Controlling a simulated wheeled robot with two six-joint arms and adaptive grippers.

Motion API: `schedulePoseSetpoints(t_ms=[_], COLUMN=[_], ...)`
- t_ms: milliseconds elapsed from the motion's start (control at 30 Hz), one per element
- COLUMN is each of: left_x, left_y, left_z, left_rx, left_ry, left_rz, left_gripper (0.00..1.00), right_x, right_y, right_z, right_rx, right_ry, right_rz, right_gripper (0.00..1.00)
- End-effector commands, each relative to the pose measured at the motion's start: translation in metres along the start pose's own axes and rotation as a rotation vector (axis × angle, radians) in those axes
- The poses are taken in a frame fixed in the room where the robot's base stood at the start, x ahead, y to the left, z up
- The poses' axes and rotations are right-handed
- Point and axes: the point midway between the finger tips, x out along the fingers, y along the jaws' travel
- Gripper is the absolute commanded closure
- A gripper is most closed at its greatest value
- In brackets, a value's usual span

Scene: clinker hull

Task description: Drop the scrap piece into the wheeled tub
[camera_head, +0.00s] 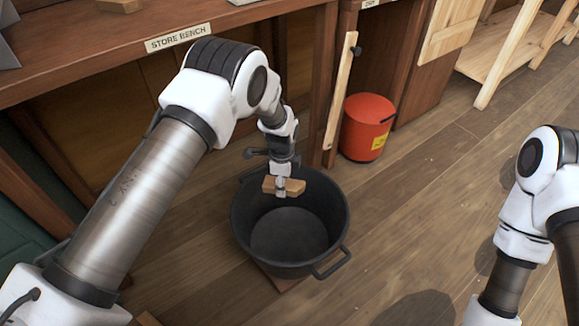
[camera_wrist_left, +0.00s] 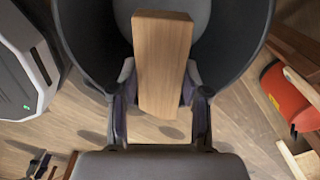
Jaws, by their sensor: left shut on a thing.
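The scrap piece, a light brown wooden block (camera_head: 293,187), is held in my left gripper (camera_head: 281,188). In the left wrist view the block (camera_wrist_left: 162,65) sits lengthwise between the two fingers (camera_wrist_left: 160,100), which are shut on its sides. The wheeled tub (camera_head: 338,222) is a black round tub with a side handle, standing on the floor. The block is above the tub's opening, toward its far side. The tub's rim and inside also show behind the block in the left wrist view (camera_wrist_left: 85,45). Its wheels are hidden. My right gripper is not in view; only part of that arm shows.
A wooden bench labelled STORE BENCH (camera_head: 110,45) stands behind the tub at the left. A red bin (camera_head: 367,127) with a yellow label stands behind and right of the tub. A pale wooden rack (camera_head: 500,50) is at the back right. The plank floor right of the tub is clear.

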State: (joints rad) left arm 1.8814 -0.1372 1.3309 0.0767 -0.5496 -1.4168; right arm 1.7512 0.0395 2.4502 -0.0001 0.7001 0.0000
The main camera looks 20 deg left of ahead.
Motion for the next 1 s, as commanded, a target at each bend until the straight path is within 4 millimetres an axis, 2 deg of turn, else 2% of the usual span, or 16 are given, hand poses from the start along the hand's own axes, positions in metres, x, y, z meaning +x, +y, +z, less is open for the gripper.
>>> schedulePoseSetpoints(t_ms=[33, 167, 267, 633, 967, 1000], left_x=[-0.008, 0.003, 0.013, 0.063, 0.066, 0.066], left_y=[0.001, 0.002, 0.002, 0.002, 0.002, 0.002], left_z=[-0.002, -0.004, -0.004, -0.004, -0.004, -0.004], left_rx=[0.107, 0.297, 0.334, 0.330, 0.329, 0.329], left_ry=[0.001, 0.002, 0.002, 0.002, 0.002, 0.002], left_rz=[0.002, 0.001, 0.000, -0.001, -0.001, -0.001], left_gripper=[0.91, 0.91, 0.91, 0.91, 0.91, 0.47], right_x=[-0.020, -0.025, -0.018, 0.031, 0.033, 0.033], right_y=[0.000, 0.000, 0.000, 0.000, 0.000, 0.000], right_z=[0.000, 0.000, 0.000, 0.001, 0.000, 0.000], right_rx=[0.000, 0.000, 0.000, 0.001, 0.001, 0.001], right_ry=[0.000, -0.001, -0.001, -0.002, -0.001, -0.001], right_rz=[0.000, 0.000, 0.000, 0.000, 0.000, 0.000], right_gripper=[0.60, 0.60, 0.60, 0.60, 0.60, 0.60])
